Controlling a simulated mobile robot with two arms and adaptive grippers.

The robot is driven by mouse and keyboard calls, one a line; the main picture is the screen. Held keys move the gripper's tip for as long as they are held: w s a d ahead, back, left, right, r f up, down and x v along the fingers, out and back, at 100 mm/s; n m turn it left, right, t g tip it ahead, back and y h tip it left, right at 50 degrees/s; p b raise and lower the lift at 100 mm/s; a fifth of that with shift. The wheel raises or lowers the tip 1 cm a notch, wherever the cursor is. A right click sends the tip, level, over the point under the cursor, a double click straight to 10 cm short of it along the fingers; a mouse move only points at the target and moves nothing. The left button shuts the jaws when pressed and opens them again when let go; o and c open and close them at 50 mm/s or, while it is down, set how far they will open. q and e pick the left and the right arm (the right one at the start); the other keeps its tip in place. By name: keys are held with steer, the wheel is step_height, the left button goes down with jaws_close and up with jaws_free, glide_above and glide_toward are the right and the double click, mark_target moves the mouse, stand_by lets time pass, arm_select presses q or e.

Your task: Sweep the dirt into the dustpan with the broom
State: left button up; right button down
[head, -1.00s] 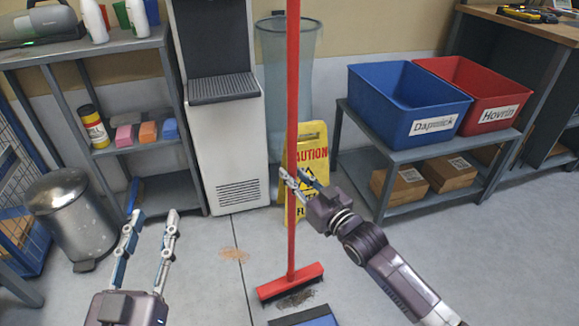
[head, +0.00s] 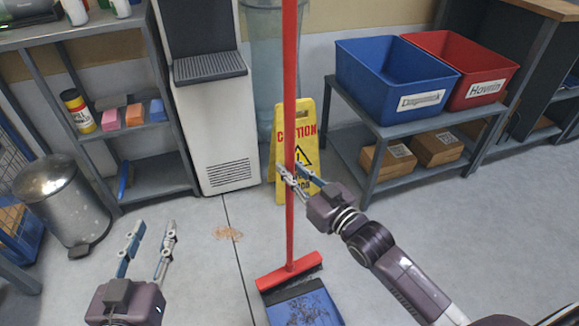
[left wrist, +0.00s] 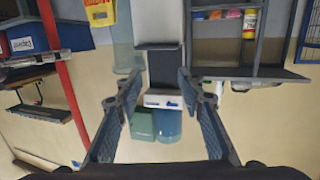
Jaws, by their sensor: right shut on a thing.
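The broom (head: 289,130) has a long red handle and a red head (head: 288,271) with dark bristles, standing nearly upright on the floor. My right gripper (head: 296,180) is shut on the broom handle. The blue dustpan (head: 283,297) lies flat directly in front of the broom head, with dark dirt (head: 304,308) on it. A tan patch of dirt (head: 228,233) lies on the floor left of the broom. My left gripper (head: 147,245) is open and empty at the lower left; its spread fingers also show in the left wrist view (left wrist: 163,100).
A yellow caution sign (head: 305,135) stands behind the broom, beside a white water dispenser (head: 215,140). A metal trash bin (head: 62,195) stands at left. A grey rack with blue (head: 372,88) and red (head: 492,62) bins stands at right. The floor around the broom is mostly open.

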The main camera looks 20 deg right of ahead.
arm_select(q)
steer(key=s+a+f+g+y+p, duration=0.1)
steer(key=s+a+f+g+p, duration=0.1)
steer(key=s+f+g, duration=0.3)
steer(key=s+a+f+g+y+p, duration=0.2)
steer(key=s+a+f+g, duration=0.2)
steer(key=s+f, duration=0.7)
steer(key=shift+s+a+f+n+g, duration=0.2)
steer(key=shift+f+n+g, duration=0.1)
steer(key=shift+g, duration=1)
steer(key=shift+w, duration=0.1)
